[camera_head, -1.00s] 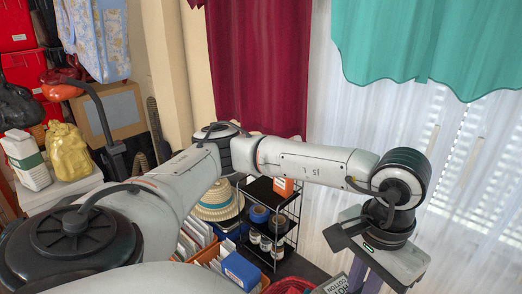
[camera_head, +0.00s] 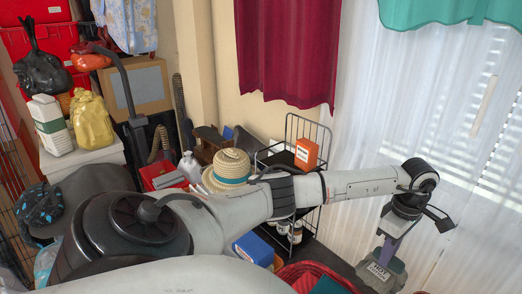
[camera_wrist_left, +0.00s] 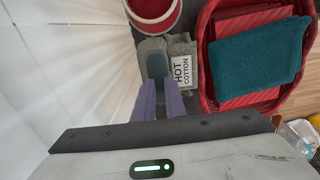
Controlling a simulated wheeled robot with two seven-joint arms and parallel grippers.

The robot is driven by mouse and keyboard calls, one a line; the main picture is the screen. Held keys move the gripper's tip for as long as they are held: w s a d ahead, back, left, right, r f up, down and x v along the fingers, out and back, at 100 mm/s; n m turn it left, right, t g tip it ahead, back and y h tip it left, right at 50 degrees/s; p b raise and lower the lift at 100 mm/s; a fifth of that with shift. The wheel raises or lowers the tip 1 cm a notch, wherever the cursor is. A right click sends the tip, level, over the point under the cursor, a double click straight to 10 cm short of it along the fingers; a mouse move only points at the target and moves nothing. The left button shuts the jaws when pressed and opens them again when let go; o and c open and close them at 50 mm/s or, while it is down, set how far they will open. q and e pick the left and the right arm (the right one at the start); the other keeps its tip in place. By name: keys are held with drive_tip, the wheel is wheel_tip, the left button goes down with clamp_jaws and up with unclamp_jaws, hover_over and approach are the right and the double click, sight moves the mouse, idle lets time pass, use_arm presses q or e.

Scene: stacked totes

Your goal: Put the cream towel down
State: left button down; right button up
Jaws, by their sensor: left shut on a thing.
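My left gripper (camera_head: 390,248), with purple fingers, points down at the lower right of the head view. It is shut on a grey-beige folded towel (camera_head: 381,275) with a white label; this is the only towel near cream in view. In the left wrist view the fingers (camera_wrist_left: 160,100) reach the towel (camera_wrist_left: 152,46), and its label (camera_wrist_left: 183,72) reads "HOT COTTON". The towel lies just left of a red basket (camera_wrist_left: 207,80) there. I cannot tell whether it touches a surface underneath. My right gripper is not in view.
The red basket (camera_head: 296,272) holds a teal towel (camera_wrist_left: 258,52) on red cloth. A red-and-white round container (camera_wrist_left: 153,10) stands close beyond the held towel. A black wire rack (camera_head: 326,135) with an orange box (camera_head: 306,153) stands behind my arm. White curtains (camera_head: 370,120) hang at the right.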

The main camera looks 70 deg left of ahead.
use_arm(q)
drive_tip(key=shift+a+f+n, duration=0.3)
drive_tip(key=shift+f+n, duration=0.1)
drive_tip(key=shift+f, duration=0.05)
wheel_tip(320, 180, down, 10)
drive_tip(key=shift+r+b, duration=0.1)
drive_tip(key=shift+b, duration=0.95)
drive_tip(key=shift+f, duration=0.35)
drive_tip(key=c, duration=1.8)
unclamp_jaws()
drive_tip(key=shift+r, duration=0.1)
